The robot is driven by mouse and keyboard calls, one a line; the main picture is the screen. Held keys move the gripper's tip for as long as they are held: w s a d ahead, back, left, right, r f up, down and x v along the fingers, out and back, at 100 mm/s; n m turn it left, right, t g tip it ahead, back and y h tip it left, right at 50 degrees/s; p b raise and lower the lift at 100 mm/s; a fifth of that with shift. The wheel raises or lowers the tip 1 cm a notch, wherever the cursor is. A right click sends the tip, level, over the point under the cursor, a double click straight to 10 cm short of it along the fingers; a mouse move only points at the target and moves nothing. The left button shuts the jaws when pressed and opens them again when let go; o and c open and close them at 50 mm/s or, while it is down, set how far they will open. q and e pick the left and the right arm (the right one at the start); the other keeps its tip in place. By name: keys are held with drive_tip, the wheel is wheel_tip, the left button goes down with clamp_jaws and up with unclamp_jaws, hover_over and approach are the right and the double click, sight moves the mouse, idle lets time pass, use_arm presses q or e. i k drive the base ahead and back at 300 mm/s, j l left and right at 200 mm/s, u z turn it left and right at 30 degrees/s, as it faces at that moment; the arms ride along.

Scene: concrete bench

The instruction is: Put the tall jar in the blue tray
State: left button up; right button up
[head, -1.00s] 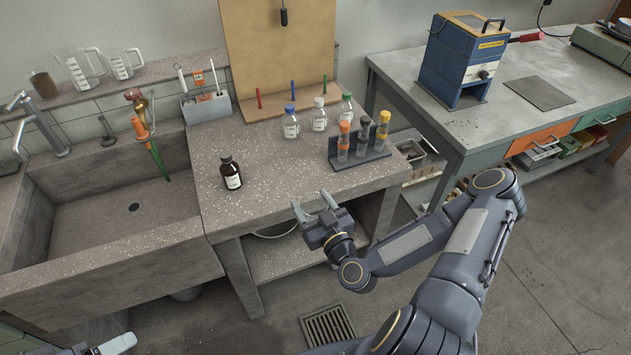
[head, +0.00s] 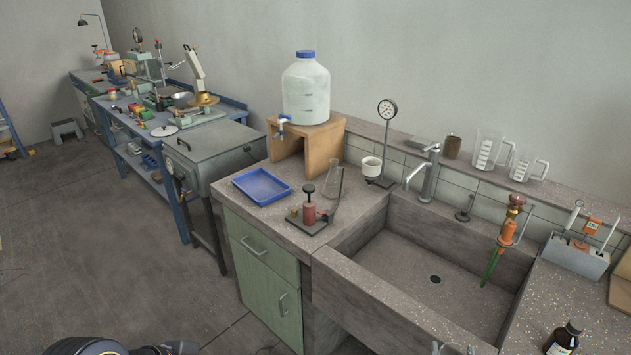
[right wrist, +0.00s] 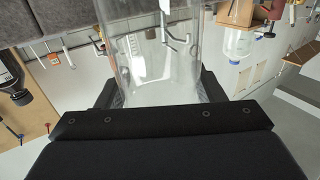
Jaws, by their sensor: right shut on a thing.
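The blue tray (head: 262,187) lies on the bench left of the sink in the head view, and looks empty. In the right wrist view, a clear glass vessel, which I take to be the tall jar (right wrist: 150,68), stands between the two fingers of my right gripper (right wrist: 160,90). The gripper is shut on it.
Beside the tray stand a red plunger device (head: 309,209), a clear glass flask (head: 335,184) and a wooden stand (head: 322,148) with a large water container (head: 306,90). The sink (head: 345,268) lies between.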

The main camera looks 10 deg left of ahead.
sight(266, 191)
drive_tip(key=i+j+u, duration=0.15)
drive_tip(key=i+j, duration=0.15)
drive_tip(key=j, duration=0.3)
drive_tip(key=i+j+u, duration=0.15)
drive_tip(key=i+j, duration=0.15)
drive_tip(key=j, duration=0.3)
drive_tip(key=i+j+u, duration=0.15)
drive_tip(key=i+j, duration=0.2)
drive_tip(key=j, duration=0.15)
drive_tip(key=i+j+u, duration=0.2)
drive_tip(key=i+j, duration=0.15)
drive_tip(key=j, duration=0.15)
